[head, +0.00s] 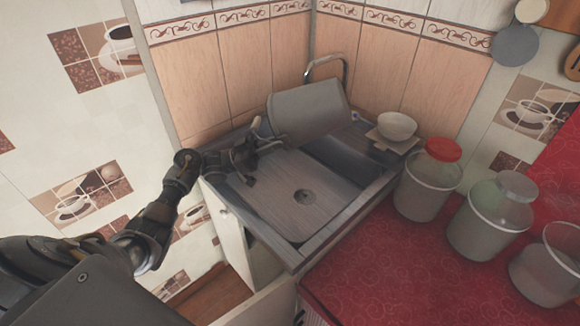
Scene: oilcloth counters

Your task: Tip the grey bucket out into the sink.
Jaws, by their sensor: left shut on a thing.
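The grey bucket (308,112) is at the back of the metal sink (292,187), in front of the tap. It is tipped well over onto its side, above the back part of the sink. I cannot tell whether it touches the sink, and its inside does not show. My left gripper (262,138) is shut on the bucket at its left lower end. My left arm reaches in from the left, over the sink's left edge. My right gripper is not in view.
The curved tap (343,70) rises behind the bucket. A white bowl (397,126) stands to the right of the sink. Several jars, one with a red lid (443,149), stand on the red counter (385,267). Tiled walls close off the back and left.

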